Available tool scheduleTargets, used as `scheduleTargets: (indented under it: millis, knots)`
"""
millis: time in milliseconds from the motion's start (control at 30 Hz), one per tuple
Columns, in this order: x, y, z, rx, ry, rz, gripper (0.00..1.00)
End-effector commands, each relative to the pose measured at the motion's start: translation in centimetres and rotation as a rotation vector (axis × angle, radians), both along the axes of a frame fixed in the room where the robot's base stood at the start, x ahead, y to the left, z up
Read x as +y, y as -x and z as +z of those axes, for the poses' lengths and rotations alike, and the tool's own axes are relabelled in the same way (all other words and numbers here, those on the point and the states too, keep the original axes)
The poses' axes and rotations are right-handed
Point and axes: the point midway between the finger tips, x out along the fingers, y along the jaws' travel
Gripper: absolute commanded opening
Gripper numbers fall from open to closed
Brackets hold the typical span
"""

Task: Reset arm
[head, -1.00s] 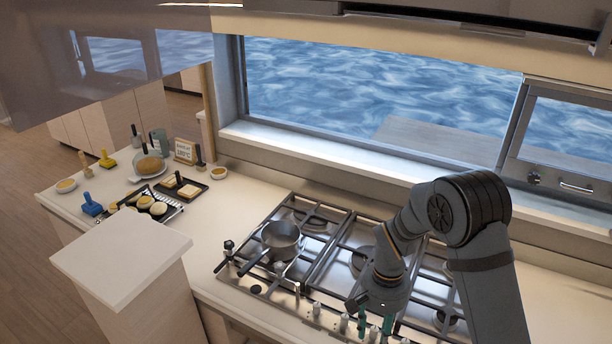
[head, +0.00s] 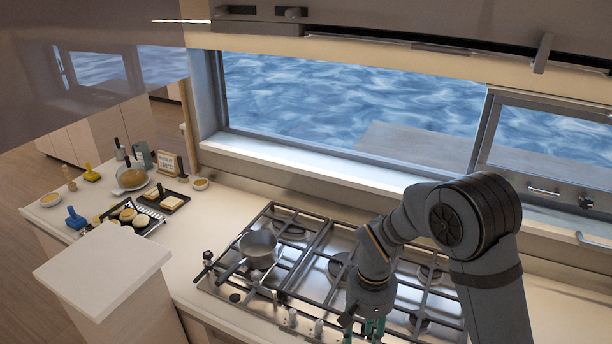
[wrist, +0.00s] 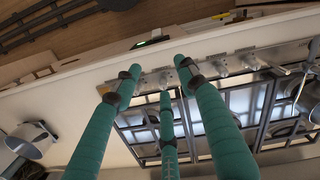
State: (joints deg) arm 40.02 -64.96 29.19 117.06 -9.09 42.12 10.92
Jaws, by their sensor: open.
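My arm reaches in from the lower right of the head view, bent over the right part of the stove (head: 318,268). My gripper (head: 374,326) points down near the front edge of the stove, its teal fingers partly cut off by the picture's lower edge. In the wrist view my gripper (wrist: 160,75) shows teal fingers spread apart with nothing between them. It is open and empty, near the row of stove knobs (wrist: 222,66). I cannot tell whether a finger touches a knob.
A saucepan (head: 258,245) sits on the left burners. A pale raised block (head: 102,265) stands at front left. A window spans the back.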

Motion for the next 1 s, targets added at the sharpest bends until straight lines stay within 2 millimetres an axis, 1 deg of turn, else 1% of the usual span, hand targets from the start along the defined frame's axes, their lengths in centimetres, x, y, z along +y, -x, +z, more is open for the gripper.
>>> scheduleTargets:
  millis: [100, 333, 800, 1000]
  knots:
    - [0.4, 1.4, -0.4, 0.023, 0.008, 0.026, 0.41]
    - [0.8, 2.8, -0.8, 0.047, 0.018, 0.053, 0.41]
    - [0.9, 3.0, -0.9, 0.049, 0.02, 0.06, 0.41]
    - [1.2, 2.9, -1.8, 0.027, 0.01, 0.094, 0.41]
